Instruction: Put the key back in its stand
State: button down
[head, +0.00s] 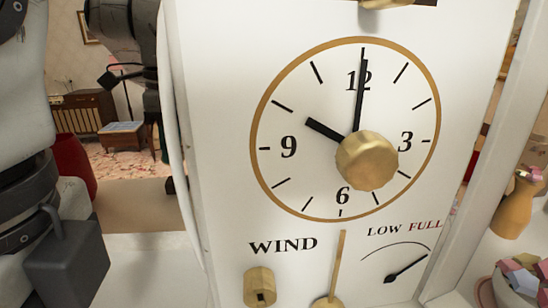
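A white clock front (222,140) fills the middle of the head view. Its round face has a gold rim, black hands near 10 and 12, and a large gold knob (366,161) at the centre. Below left, under the word WIND, a short gold cylinder (259,287) with a dark slot sticks out. A thin gold rod (338,265) hangs at the lower middle, its round end cut by the frame edge. A gauge needle (407,267) leans toward FULL. I cannot pick out a key or its stand for certain. My gripper is not clearly in view.
Parts of my arm fill the left edge. A gold piece (385,3) is cut off at the top. At right are a tan vase (517,205) and a bowl with pink and green pieces (520,280). Behind left stand a radiator (90,105) and a stool (124,134).

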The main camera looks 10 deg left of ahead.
jog(key=shift+f, duration=0.45)
jog(key=c, duration=1.2)
grip_release()
jog(key=shift+o, duration=0.4)
jog(key=o, duration=0.4)
jog(key=shift+r, duration=0.15)
jog(key=shift+r+p, duration=2.2)
jog(key=shift+p, duration=0.25)
jog(key=shift+r, duration=1.15)
